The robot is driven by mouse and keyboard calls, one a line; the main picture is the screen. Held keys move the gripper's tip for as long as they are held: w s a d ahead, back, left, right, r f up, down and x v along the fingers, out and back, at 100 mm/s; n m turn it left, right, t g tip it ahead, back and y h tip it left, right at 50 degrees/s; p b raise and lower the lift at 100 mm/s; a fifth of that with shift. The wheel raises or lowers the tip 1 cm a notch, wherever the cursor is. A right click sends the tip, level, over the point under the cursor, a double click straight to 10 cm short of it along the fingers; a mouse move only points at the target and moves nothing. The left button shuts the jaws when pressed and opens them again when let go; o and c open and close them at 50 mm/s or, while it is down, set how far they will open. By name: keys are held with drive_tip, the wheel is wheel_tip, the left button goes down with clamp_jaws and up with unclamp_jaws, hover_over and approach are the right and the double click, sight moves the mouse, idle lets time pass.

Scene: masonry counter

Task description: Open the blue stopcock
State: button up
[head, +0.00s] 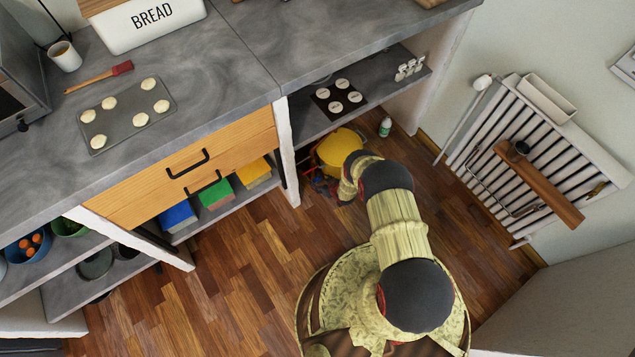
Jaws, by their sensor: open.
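I cannot make out the blue stopcock for certain. Small red and blue parts (322,184) show low down beside a yellow rounded object (338,147), under the counter's open bay. They are too small and too covered by my arm to tell what they are. My arm rises from the bottom centre and bends down just in front of them. My gripper is hidden behind the arm's own links, so I cannot see its fingers or what they are near.
A white upright (287,158) stands left of the bay, and a shelf (305,122) with round pale items on a dark board lies above. A green-and-white bottle (385,127) stands on the floor. A radiator (530,150) is on the right wall. Wooden floor (235,285) is clear at left.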

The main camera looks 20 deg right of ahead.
sight(318, 180)
drive_tip(key=b+x, duration=0.1)
drive_tip(key=x, duration=0.2)
drive_tip(key=shift+f, duration=0.2)
drive_tip(key=shift+w, duration=0.2)
drive_tip(key=shift+c, duration=0.5)
drive_tip(key=c, duration=1.1)
